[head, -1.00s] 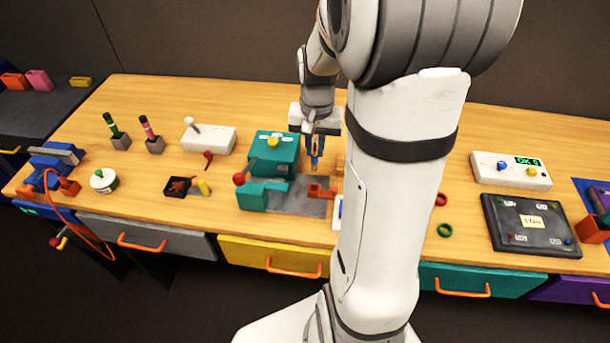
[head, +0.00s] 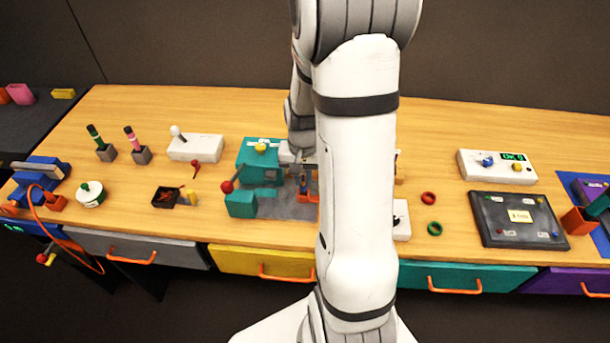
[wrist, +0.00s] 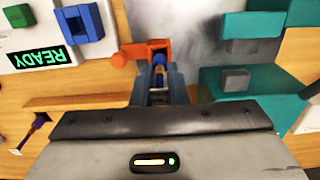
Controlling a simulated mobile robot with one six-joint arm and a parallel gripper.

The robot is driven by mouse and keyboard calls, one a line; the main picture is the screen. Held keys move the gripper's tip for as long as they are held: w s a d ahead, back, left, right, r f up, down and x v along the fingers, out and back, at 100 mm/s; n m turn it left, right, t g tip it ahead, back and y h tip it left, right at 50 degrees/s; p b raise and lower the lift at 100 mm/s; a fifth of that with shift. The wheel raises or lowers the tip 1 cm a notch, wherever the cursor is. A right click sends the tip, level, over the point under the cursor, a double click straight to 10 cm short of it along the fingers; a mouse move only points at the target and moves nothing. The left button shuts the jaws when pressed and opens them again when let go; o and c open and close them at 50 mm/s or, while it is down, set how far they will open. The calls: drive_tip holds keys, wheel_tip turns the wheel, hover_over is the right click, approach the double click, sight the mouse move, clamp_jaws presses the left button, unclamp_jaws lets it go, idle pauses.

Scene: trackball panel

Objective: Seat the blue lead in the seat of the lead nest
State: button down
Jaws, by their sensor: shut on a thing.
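My gripper (wrist: 160,72) points down at an orange bracket (wrist: 142,50), which I take for the lead nest. The bracket (head: 312,196) stands on a grey plate in the head view, partly behind my arm. My gripper (head: 303,190) is low beside it and is shut on a small piece, apparently the blue lead (wrist: 158,60). Only a bit of blue and yellow shows between the fingertips in the wrist view. The fingertips are at the bracket's open side. I cannot tell whether the lead touches it or sits in its seat.
A teal fixture (head: 240,204) with a red-knobbed lever stands left of the grey plate (head: 278,208). A white box with a READY display (wrist: 42,58) is close on the other side. A black tray (head: 167,197) lies left.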

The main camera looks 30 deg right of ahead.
drive_tip(key=shift+f, duration=0.1)
drive_tip(key=c, duration=1.9)
unclamp_jaws()
drive_tip(key=o, duration=0.5)
drive_tip(key=shift+c, duration=0.2)
wheel_tip(320, 180, up, 12)
drive_tip(key=shift+s+f, duration=0.1)
drive_tip(key=s+a+r+n+t, duration=0.3)
drive_tip(key=s+a+r+n, duration=0.3)
drive_tip(key=s+a, duration=0.5)
drive_tip(key=shift+s+a+r+n, duration=0.2)
drive_tip(key=shift+s+a+n, duration=0.2)
drive_tip(key=shift+s, duration=0.3)
